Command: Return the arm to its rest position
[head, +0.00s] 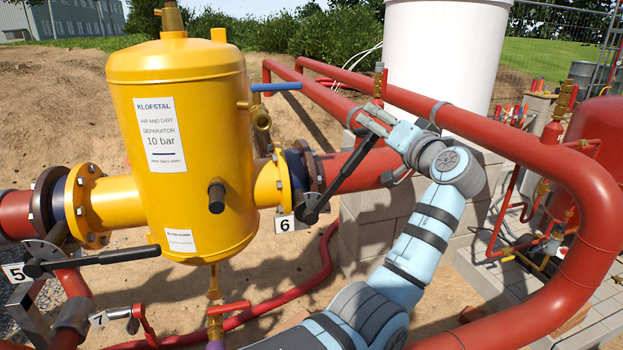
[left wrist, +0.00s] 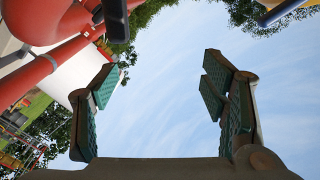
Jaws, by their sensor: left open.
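My left arm (head: 425,235) is pale blue and grey and reaches up from the bottom of the head view. My left gripper (head: 366,118) is at its far end, near the upper tip of the black lever (head: 345,180) of valve 6. In the left wrist view the left gripper (left wrist: 158,72) is open, with only sky between its green-padded fingers. A dark bar end (left wrist: 116,20) shows beyond them at the top, outside the gap. My right gripper is not in view.
A yellow separator tank (head: 185,130) stands left of the arm. Thick red pipes (head: 520,150) run behind and to the right. A blue lever (head: 276,87), the black lever of valve 5 (head: 105,257) and a white tank (head: 445,50) are near. Sandy ground lies below.

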